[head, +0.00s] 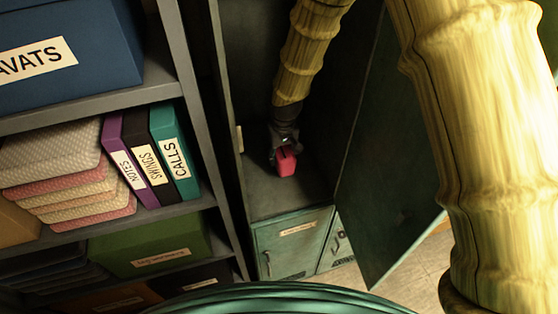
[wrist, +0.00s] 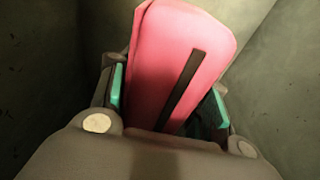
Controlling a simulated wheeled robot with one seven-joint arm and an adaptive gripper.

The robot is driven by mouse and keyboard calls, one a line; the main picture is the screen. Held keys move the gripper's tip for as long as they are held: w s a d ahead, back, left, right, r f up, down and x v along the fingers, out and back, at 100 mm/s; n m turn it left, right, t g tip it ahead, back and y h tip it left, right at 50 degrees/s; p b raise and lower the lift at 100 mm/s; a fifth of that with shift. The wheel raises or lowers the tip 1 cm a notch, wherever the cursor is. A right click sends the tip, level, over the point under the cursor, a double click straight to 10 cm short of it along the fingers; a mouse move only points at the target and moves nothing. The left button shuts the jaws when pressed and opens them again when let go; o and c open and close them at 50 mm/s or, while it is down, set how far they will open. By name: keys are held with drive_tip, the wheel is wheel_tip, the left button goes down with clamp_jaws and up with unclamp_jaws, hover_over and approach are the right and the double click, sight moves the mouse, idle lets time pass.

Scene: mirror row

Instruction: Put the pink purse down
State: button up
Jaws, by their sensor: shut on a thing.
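The pink purse (head: 286,162) is inside an open locker compartment (head: 262,204) in the head view. My gripper (head: 285,150) is shut on it, at the end of my arm reaching in from above. In the wrist view the purse (wrist: 175,65) stands up between the two fingers (wrist: 168,105), with a dark strip down its face. The teal finger pads lie along both its sides. I cannot tell whether the purse touches the compartment floor.
The open locker door (head: 385,190) hangs to the right of the compartment. Closed green lockers (head: 292,247) are below. At left a grey shelf (head: 120,95) holds binders (head: 150,155), folded cloths (head: 60,180) and boxes. Bare compartment floor shows in front of the purse.

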drive_tip(key=f, duration=0.1)
drive_tip(key=f+p, duration=0.1)
drive_tip(key=f, duration=0.1)
drive_tip(key=shift+w+f, duration=0.3)
drive_tip(key=shift+w, duration=0.05)
drive_tip(key=shift+s+f, duration=0.15)
drive_tip(key=shift+s, duration=0.15)
drive_tip(key=shift+s+f+p, duration=0.1)
drive_tip(key=shift+f+p, duration=0.2)
drive_tip(key=shift+p, duration=0.2)
drive_tip(key=f, duration=0.2)
drive_tip(key=p, duration=0.1)
drive_tip(key=shift+w+f, duration=0.25)
drive_tip(key=shift+f, duration=0.15)
drive_tip(key=shift+s+f, duration=0.1)
drive_tip(key=shift+f, duration=0.05)
drive_tip(key=shift+f, duration=0.1)
drive_tip(key=shift+f, duration=0.15)
drive_tip(key=o, duration=1.1)
